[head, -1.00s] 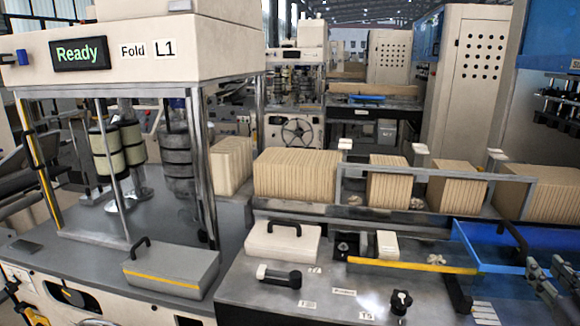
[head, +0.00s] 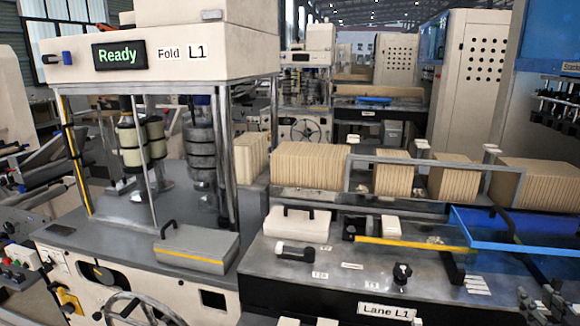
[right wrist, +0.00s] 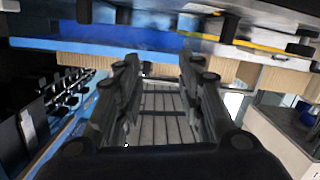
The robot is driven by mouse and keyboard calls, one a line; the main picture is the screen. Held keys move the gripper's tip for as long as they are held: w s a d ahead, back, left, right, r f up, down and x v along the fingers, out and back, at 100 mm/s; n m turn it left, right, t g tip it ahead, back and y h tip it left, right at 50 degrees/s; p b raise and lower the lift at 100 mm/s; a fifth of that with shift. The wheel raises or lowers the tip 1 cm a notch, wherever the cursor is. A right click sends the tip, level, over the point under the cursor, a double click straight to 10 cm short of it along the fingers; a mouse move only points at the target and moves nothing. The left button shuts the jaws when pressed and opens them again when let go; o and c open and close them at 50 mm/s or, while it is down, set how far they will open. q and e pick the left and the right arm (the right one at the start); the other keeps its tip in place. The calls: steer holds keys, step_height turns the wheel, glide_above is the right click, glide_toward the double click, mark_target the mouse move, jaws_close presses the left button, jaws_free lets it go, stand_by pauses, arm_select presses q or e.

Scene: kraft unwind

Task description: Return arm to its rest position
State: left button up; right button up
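My right gripper (head: 545,303) shows at the bottom right corner of the head view, in front of the blue-edged tray (head: 530,246), and is partly cut off. In the right wrist view its two dark fingers (right wrist: 158,72) stand apart with nothing between them. Behind the gap, grey slatted flooring (right wrist: 162,118) shows. My left gripper is not in the head view.
The Fold L1 machine (head: 235,45) with a "Ready" display stands at left. The Lane L1 bench (head: 330,270) carries a white handled cover (head: 298,224), a yellow bar (head: 410,242) and a knob (head: 402,272). Brown paper stacks (head: 310,167) stand behind a metal rail.

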steer(key=s+a+f+n+g+y, duration=0.1)
steer(key=s+a+f+g, duration=0.4)
steer(key=a+f, duration=0.45)
steer(key=s+a+f+g+y, duration=0.1)
steer(key=s+a+f+g, duration=0.1)
steer(key=s+a+f, duration=0.7)
steer(key=s+a+f+n+g+y, duration=0.1)
steer(key=s+a+f+g, duration=0.15)
steer(key=s+a, duration=0.45)
steer(key=s+a+f+g+y, duration=0.1)
steer(key=s+a+g, duration=0.2)
steer(key=s+a, duration=0.35)
step_height(320, 180, down, 28)
steer(key=g+b, duration=0.1)
steer(key=b, duration=0.1)
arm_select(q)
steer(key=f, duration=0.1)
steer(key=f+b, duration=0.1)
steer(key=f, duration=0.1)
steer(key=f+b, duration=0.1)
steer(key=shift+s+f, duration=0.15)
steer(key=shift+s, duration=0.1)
arm_select(e)
steer(key=s+d+f+g, duration=0.1)
steer(key=s+d+f, duration=0.1)
steer(key=s+f, duration=1.6)
steer(key=shift+s+d+f+n, duration=0.2)
steer(key=shift+d+f+n, duration=0.1)
steer(key=shift+d+f, duration=0.1)
